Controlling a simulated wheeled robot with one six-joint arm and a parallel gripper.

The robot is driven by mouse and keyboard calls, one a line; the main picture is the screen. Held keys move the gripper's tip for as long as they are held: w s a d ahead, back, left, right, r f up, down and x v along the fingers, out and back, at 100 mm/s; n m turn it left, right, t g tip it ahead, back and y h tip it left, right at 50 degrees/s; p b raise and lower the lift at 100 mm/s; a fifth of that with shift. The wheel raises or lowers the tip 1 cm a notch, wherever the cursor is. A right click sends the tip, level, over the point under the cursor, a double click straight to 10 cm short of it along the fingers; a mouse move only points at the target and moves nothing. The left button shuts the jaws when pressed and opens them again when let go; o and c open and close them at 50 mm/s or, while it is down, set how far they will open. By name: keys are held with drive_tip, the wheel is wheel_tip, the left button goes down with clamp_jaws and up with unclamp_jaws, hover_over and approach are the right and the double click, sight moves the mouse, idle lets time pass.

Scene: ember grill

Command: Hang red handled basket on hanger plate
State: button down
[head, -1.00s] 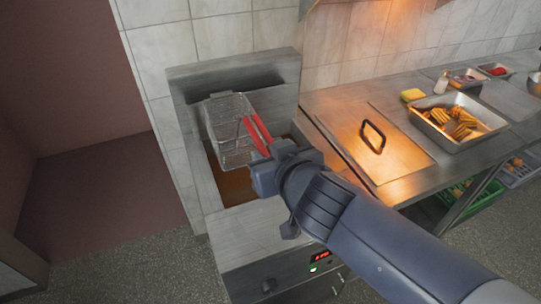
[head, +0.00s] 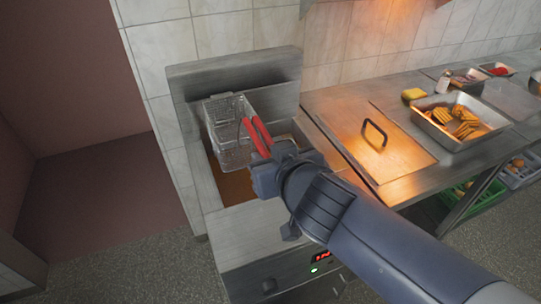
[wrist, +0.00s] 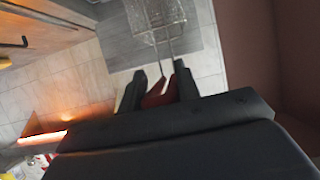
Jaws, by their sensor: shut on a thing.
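The wire basket (head: 228,115) with a red handle (head: 257,136) is over the fryer, close to its back wall. My gripper (head: 265,160) is shut on the red handle. In the wrist view, the red handle (wrist: 158,96) sits between my gripper's fingers (wrist: 160,88), and the basket's mesh (wrist: 155,15) shows beyond it. The fryer's grey back panel (head: 235,72) stands behind the basket. I cannot make out a separate hanger plate or tell whether the basket touches the back panel. The oil well (head: 236,188) shows brown below the basket.
A metal counter to the right holds a lid with a black handle (head: 375,134), a tray of grilled food (head: 460,122) and a yellow block (head: 413,94). A tiled wall (head: 225,38) rises behind. Open floor (head: 95,215) lies to the left.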

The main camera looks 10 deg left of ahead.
drive_tip(key=shift+f, duration=0.1)
drive_tip(key=c, duration=0.9)
unclamp_jaws()
drive_tip(key=shift+c, duration=0.2)
drive_tip(key=p+v, duration=0.1)
drive_tip(key=v, duration=0.9)
drive_tip(key=shift+s+d, duration=0.25)
drive_tip(key=shift+s, duration=0.05)
drive_tip(key=shift+w, duration=0.1)
drive_tip(key=b+x, duration=0.1)
drive_tip(key=x, duration=0.9)
drive_tip(key=shift+w+a, duration=0.2)
drive_tip(key=shift+a, duration=0.05)
